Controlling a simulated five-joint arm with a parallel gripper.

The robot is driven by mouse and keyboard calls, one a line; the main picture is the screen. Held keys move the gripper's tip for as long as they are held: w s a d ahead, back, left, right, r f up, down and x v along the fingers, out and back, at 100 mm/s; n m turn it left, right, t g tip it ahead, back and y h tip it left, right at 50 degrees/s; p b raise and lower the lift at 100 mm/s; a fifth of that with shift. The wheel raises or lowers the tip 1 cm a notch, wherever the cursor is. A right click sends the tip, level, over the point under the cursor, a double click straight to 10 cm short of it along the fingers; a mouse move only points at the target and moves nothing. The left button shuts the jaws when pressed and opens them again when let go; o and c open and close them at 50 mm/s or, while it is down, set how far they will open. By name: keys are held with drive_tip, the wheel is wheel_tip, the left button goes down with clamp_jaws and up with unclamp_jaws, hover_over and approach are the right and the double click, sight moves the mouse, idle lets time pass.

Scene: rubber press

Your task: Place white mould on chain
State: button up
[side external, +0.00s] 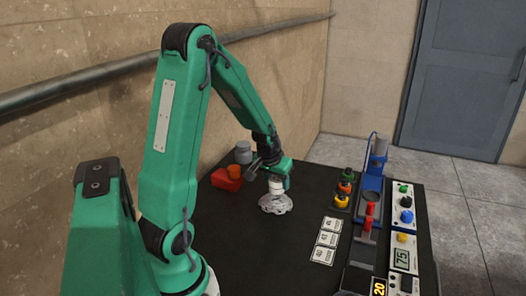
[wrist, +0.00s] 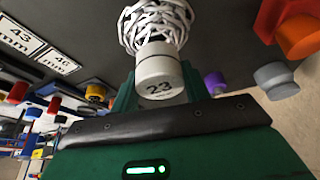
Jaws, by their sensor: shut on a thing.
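The white mould (side external: 276,187) is a small white cylinder held in my gripper (side external: 277,181). In the wrist view the mould (wrist: 158,80) shows the number 23 and sits between the two green fingers of my gripper (wrist: 158,92), which is shut on it. The chain (side external: 275,204) is a pale heap of links on the dark table. In the wrist view the chain (wrist: 155,22) lies right at the far end of the mould. The mould is right over the chain in the side view; I cannot tell whether they touch.
A red box (side external: 227,179) with an orange cylinder (side external: 235,172) and a grey cylinder (side external: 243,152) stand left of my gripper. Number cards (side external: 327,239), coloured knobs (side external: 345,187) and a blue press (side external: 373,175) are at right. The dark table (side external: 225,235) is clear in front of the chain.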

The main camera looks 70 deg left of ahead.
drive_tip(key=shift+f, duration=0.95)
drive_tip(key=shift+f, duration=0.15)
drive_tip(key=o, duration=1.1)
drive_tip(key=shift+v, duration=6.15)
